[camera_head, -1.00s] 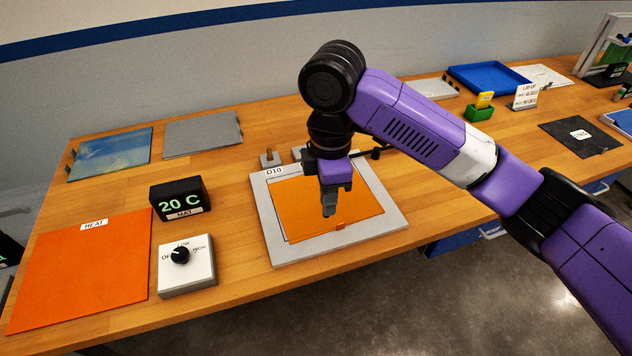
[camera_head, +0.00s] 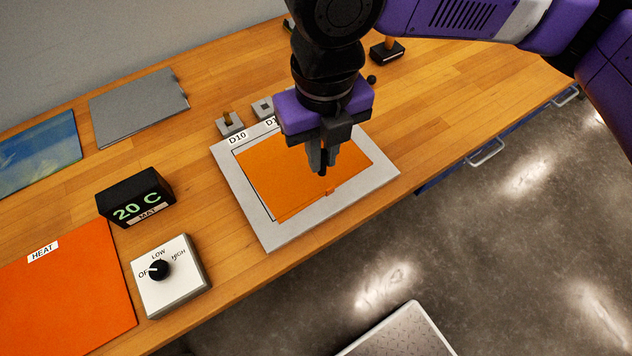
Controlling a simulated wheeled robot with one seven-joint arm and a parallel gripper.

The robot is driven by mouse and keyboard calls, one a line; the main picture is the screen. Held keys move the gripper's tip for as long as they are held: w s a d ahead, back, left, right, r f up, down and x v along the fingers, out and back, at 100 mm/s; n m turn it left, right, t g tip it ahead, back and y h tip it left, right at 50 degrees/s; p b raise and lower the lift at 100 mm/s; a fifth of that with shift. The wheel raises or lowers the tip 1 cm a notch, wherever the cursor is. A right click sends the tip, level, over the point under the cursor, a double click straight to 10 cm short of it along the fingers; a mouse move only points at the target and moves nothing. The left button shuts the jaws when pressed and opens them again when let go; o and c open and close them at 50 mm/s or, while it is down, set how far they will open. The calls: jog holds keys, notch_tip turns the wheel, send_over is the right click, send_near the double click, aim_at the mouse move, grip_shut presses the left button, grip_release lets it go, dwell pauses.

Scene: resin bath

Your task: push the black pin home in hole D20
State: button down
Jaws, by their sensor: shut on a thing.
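My gripper (camera_head: 322,160) points down over the orange sheet (camera_head: 285,195) on the grey board (camera_head: 275,237). Its fingers are shut on a small dark thing, which looks like the black pin (camera_head: 323,171), showing at the fingertips. I cannot tell whether its tip touches the sheet. The board's back edge carries a label reading D10 (camera_head: 237,138); a second label beside it is partly covered by my gripper, and only "D1" shows. No D20 label or hole can be made out.
Behind the board stand a small grey block with a brown peg (camera_head: 229,123) and another grey block (camera_head: 263,107). To the left are a display reading 20 C (camera_head: 136,197), a knob box (camera_head: 170,276) and an orange heat mat (camera_head: 70,295). Bare wood lies between.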

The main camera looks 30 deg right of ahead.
notch_tip(320, 180, down, 14)
jog(key=shift+f+p, duration=0.2)
jog(key=shift+p, duration=0.2)
jog(key=shift+f, duration=0.1)
jog(key=shift+f, duration=0.15)
jog(key=c, duration=1.5)
grip_release()
jog(key=shift+o, duration=0.2)
notch_tip(320, 180, up, 13)
jog(key=shift+f+b, duration=0.2)
jog(key=shift+b, duration=0.1)
